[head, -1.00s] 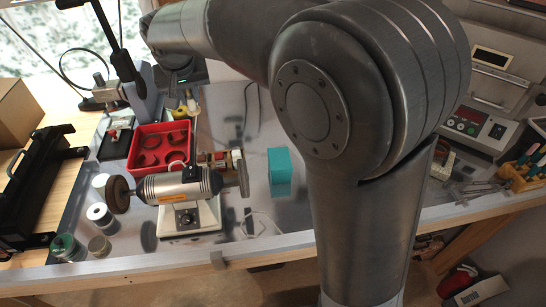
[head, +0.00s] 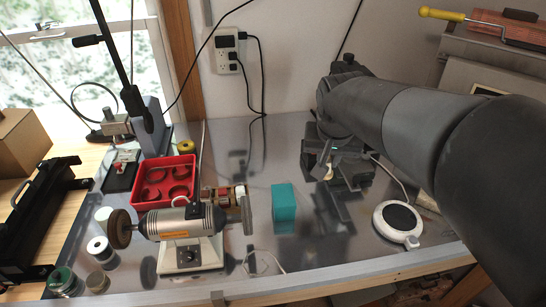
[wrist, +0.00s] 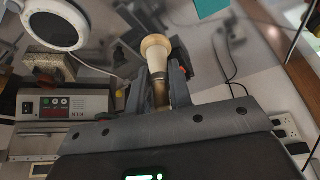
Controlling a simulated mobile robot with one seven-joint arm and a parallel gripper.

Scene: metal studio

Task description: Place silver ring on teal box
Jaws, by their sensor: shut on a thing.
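The teal box (head: 284,203) stands on the grey metal bench top, right of the bench grinder. Its teal surface also shows at the top edge of the wrist view (wrist: 211,7). My gripper (head: 327,172) is over the bench, to the right of the teal box and apart from it. In the wrist view its fingers are shut on a small cream-topped, tapered object (wrist: 157,58) with a brass-coloured lower part. A small cream spot shows at the gripper in the head view too. I cannot make out a silver ring in either view.
A bench grinder (head: 182,228) and a red tray (head: 163,183) stand left of the teal box. A round white device with a dark top (head: 398,223) lies right of my gripper. A power outlet with cables (head: 226,50) is on the back wall.

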